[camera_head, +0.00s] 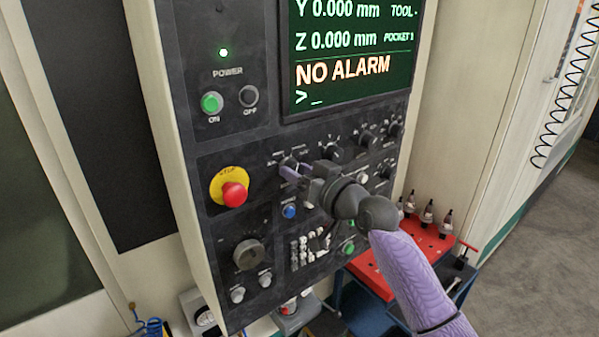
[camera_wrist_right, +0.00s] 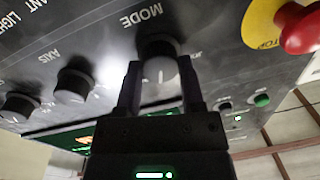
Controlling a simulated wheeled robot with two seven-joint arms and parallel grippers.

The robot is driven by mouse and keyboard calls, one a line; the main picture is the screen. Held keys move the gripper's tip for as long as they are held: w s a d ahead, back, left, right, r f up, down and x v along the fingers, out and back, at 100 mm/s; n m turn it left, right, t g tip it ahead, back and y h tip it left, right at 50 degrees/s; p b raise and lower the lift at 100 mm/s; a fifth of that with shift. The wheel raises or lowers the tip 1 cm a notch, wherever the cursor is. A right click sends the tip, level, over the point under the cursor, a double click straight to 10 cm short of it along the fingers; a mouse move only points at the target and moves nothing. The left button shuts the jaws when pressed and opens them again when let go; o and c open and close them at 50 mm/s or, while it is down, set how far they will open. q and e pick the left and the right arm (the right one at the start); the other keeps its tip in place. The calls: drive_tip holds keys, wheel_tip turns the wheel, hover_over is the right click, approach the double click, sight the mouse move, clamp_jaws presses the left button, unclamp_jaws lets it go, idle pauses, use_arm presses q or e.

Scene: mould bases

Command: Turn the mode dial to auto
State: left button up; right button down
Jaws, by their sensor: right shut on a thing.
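The mode dial (camera_wrist_right: 157,50) is a dark round knob with a white pointer line, under the label MODE in the right wrist view. My right gripper (camera_wrist_right: 158,80) has one finger on each side of it and is shut on it. In the head view my right gripper (camera_head: 290,172) reaches the panel from the lower right, and its fingers largely cover the mode dial. The dial's position labels are partly hidden or too blurred to read, so I cannot tell which mode it points to. My left gripper is in neither view.
The control panel (camera_head: 222,140) has a red stop button (camera_head: 234,194) left of the gripper, and a blue button (camera_head: 289,212) just below it. More dials (camera_head: 331,150) sit to the right. The screen (camera_head: 345,60) reads NO ALARM. A red tool rack (camera_head: 372,281) stands at lower right.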

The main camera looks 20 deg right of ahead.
drive_tip(key=m+p, duration=0.1)
drive_tip(key=m, duration=0.2)
drive_tip(key=shift+m, duration=0.3)
drive_tip(key=shift+f+m+t+p, duration=0.1)
drive_tip(key=shift+m+t+p, duration=0.3)
drive_tip(key=shift+m, duration=1.7)
drive_tip(key=shift+c, duration=1)
unclamp_jaws()
drive_tip(key=shift+d, duration=0.1)
